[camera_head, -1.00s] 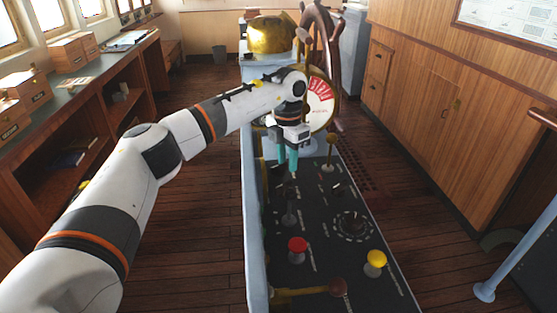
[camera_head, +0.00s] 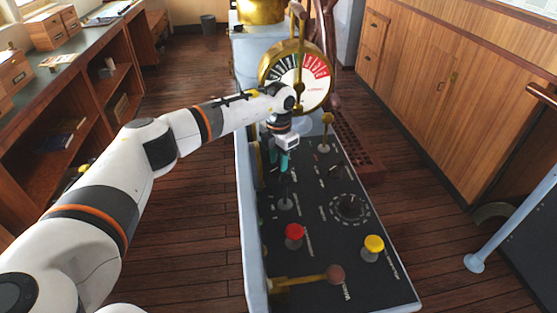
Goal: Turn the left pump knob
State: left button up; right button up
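The control console (camera_head: 318,235) has a dark top with red, yellow and black controls. My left gripper (camera_head: 282,167), with teal fingers, points down over the left side of this panel. A dark control with a grey base (camera_head: 285,203) stands just in front of the fingertips. Another small black knob (camera_head: 335,170) is to the right of the gripper. Which of these is the left pump knob I cannot tell; the labels are too small to read. The fingertips overlap dark parts of the panel, so contact and the finger gap are unclear. My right gripper is out of view.
A red button (camera_head: 294,232), a yellow button (camera_head: 373,244), a round dial (camera_head: 349,207) and a brass lever with a brown ball (camera_head: 336,274) are nearer on the panel. The brass telegraph (camera_head: 297,75) rises behind the gripper. A blue rail (camera_head: 510,228) stands at right.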

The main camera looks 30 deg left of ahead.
pick_arm(q)
jog(key=shift+f, duration=0.9)
jog(key=shift+c, duration=0.4)
grip_shut()
